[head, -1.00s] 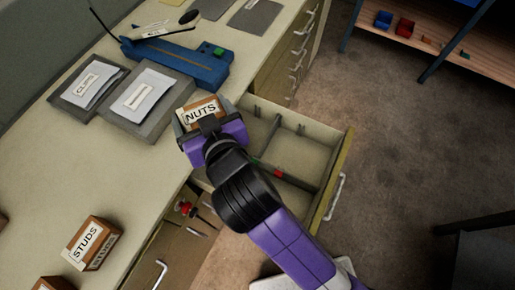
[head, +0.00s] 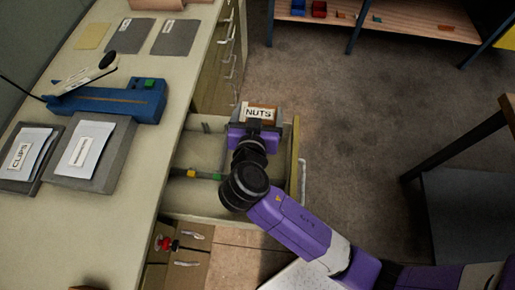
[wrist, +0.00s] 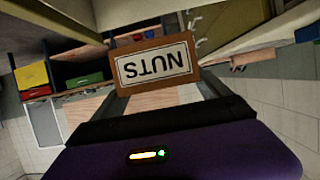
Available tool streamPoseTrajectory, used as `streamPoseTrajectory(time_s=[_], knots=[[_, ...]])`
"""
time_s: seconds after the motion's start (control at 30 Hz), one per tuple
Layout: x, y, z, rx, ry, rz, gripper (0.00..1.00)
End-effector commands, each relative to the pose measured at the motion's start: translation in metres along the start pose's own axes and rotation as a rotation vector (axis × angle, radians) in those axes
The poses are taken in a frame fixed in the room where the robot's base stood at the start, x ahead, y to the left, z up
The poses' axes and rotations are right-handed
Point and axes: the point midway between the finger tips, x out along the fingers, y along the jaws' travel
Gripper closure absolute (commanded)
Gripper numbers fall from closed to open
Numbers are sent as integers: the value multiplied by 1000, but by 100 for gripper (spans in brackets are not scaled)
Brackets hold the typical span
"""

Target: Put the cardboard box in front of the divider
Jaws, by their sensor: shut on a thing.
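The cardboard box (head: 259,113), labelled NUTS, is held in my gripper (head: 256,122) in the head view. It also shows in the wrist view (wrist: 155,65) between the two fingers, its label upside down there. My gripper is shut on it. The box is over the far right part of an open drawer (head: 296,150); its height above the drawer floor is hard to tell. A divider (head: 203,175) with small yellow and green marks crosses the drawer. My arm hides part of the divider and of the drawer.
A shelf (head: 400,30) with bins stands at the back. Floor right of the drawer is clear.

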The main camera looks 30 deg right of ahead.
Motion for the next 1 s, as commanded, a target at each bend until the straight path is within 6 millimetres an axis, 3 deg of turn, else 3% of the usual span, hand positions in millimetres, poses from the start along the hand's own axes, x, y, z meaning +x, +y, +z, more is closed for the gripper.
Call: streamPoseTrajectory(time_s=[0.5,1.0], knots=[[44,-1,108,-4,-1,-4,80],[64,-1,154,-3,1,-3,80]])
